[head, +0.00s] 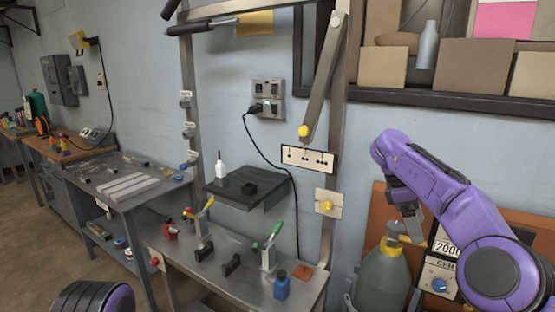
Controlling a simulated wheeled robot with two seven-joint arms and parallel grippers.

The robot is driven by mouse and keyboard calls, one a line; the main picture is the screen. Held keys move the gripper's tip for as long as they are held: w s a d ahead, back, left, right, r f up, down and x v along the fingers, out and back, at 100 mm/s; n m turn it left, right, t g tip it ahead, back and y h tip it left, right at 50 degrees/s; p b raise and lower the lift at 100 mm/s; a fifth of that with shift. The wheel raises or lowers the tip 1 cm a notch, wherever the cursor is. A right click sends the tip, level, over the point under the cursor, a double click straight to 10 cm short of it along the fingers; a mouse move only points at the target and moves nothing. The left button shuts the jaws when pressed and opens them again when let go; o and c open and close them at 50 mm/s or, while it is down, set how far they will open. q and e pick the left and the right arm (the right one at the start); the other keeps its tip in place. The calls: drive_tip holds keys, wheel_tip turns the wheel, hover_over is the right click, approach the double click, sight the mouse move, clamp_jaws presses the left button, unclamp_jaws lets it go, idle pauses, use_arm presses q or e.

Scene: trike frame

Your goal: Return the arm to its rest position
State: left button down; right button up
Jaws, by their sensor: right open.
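My right arm (450,210), purple with dark joints, comes in from the right edge and bends down at its wrist. Its gripper (408,226) is open and points down, in front of the wall and near the top of a grey-green tank (383,278). I see nothing between its fingers; whether it touches the tank cannot be told. A purple and black part of my left arm (95,298) shows at the bottom left. My left gripper is out of view.
A shelf (450,100) with boxes hangs at the upper right. More benches (120,210) line the left; floor is open there.

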drive_tip(key=d+f+n+t+h, duration=0.3)
drive_tip(key=f+n+h, duration=0.8)
drive_tip(key=f+n, duration=0.5)
drive_tip(key=s+a+f+n+t+y, duration=0.15)
drive_tip(key=s+f+n+t, duration=0.25)
drive_tip(key=f+n, duration=0.5)
drive_tip(key=s+a+f+n+t+y, duration=0.1)
drive_tip(key=s+f+n+t+y, duration=0.3)
drive_tip(key=f+n, duration=0.6)
drive_tip(key=s+a+f+n+g+y, duration=0.1)
drive_tip(key=s+f+n+y, duration=0.1)
drive_tip(key=s+n, duration=0.4)
drive_tip(key=s+a+f+n+g+y, duration=0.1)
drive_tip(key=s+n, duration=0.5)
drive_tip(key=s, duration=0.9)
drive_tip(key=s+a+f+n+g+y, duration=0.1)
drive_tip(key=s+f+n+g+y, duration=0.2)
drive_tip(key=s, duration=0.7)
wheel_tip(320, 180, down, 2)
drive_tip(key=n, duration=0.3)
drive_tip(key=shift+s+a+y, duration=0.35)
drive_tip(key=shift+a, duration=0.05)
